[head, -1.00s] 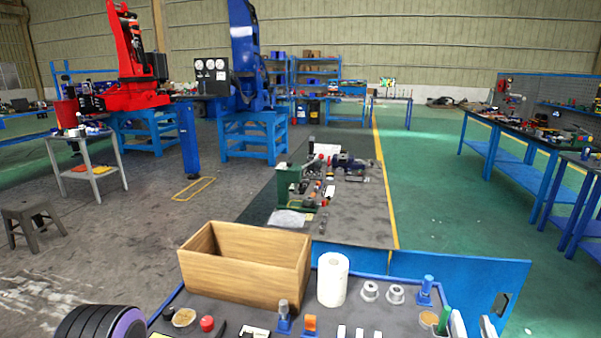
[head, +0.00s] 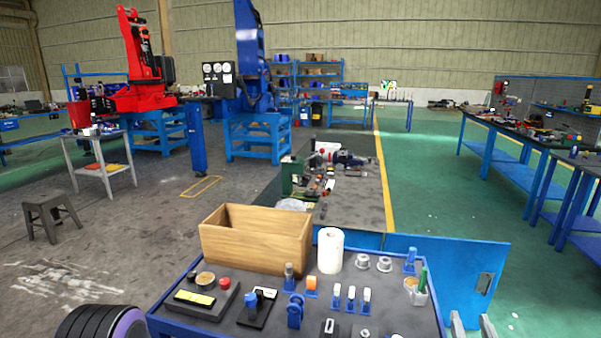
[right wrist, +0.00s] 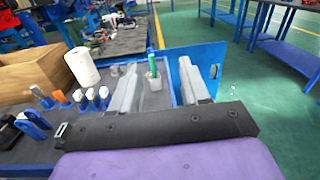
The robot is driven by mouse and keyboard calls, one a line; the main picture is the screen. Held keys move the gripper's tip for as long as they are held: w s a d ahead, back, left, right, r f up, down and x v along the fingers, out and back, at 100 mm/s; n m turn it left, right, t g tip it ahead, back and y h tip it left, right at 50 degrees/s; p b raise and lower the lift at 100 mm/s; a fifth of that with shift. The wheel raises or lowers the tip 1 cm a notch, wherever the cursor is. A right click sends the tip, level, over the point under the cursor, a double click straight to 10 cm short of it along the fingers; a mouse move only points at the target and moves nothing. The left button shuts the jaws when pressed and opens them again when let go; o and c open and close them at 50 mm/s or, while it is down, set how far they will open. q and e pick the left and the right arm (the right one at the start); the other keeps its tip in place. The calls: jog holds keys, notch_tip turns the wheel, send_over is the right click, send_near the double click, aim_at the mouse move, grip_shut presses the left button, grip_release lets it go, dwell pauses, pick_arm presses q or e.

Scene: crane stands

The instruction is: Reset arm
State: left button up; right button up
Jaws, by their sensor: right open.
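My right gripper (head: 472,326) shows at the lower right edge of the head view, with only its fingertips in frame. In the right wrist view its two grey fingers (right wrist: 170,88) stand apart with nothing between them, over the right end of the blue-edged cart top (head: 215,328). A small cup holding a green-handled tool (head: 420,284) is just beyond the fingers; the green handle (right wrist: 153,66) shows between them in the wrist view. At the lower left of the head view is a dark, purple-rimmed part of my left arm; the left gripper itself is out of frame.
On the cart stand a wooden box (head: 257,236), a white paper roll (head: 331,251), several small blue-based holders, two metal rings and a black tray. A blue panel (head: 450,275) rises at the cart's far right.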

jog(key=s+a+f+n+g+y+b, duration=0.1)
jog(key=s+a+f+n+g+y, duration=0.15)
jog(key=f+n, duration=0.7)
jog(key=s+a+f+n+g+y+b, duration=0.15)
jog(key=f+n+g, duration=0.25)
jog(key=f+n, duration=0.5)
jog(key=s+d+f+n+g+h+b, duration=0.1)
jog(key=s+f+n+g+b, duration=0.5)
jog(key=s+f+n, duration=0.7)
jog(key=s+f+g+h, duration=0.1)
jog(key=s+f, duration=0.7)
jog(key=f, duration=0.1)
jog(key=shift+d+f+b, duration=0.2)
jog(key=shift+f+b, duration=0.1)
jog(key=shift+b, duration=0.1)
